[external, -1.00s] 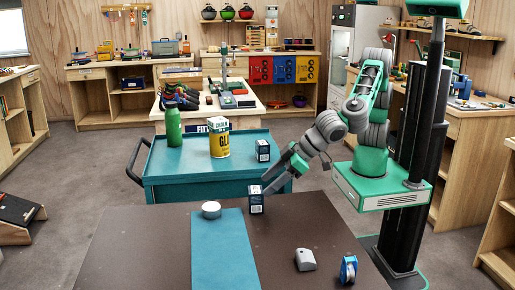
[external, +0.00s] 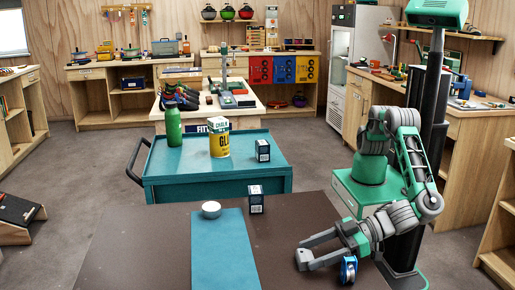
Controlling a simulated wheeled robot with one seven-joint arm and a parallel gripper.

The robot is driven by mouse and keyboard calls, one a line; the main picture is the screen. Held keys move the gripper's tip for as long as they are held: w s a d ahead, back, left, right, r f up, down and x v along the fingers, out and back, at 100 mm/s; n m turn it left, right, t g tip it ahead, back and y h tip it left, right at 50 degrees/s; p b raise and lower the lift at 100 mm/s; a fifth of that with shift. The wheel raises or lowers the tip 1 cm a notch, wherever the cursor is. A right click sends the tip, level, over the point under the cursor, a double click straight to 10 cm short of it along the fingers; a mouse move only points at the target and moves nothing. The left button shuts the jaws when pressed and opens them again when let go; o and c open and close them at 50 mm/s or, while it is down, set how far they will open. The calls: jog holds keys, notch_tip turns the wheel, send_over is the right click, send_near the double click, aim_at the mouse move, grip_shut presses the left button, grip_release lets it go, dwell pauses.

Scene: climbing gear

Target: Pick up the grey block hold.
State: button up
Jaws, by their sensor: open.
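My gripper (external: 303,252) is low over the front right of the brown table (external: 140,250), with its fingers apart and pointing left. It is at the spot where the grey block hold lay in the earlier frame.
A teal cart (external: 215,185) stands behind.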

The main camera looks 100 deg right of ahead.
jog(key=c, duration=1.2)
jog(key=shift+o, duration=0.2)
jog(key=shift+r, duration=0.1)
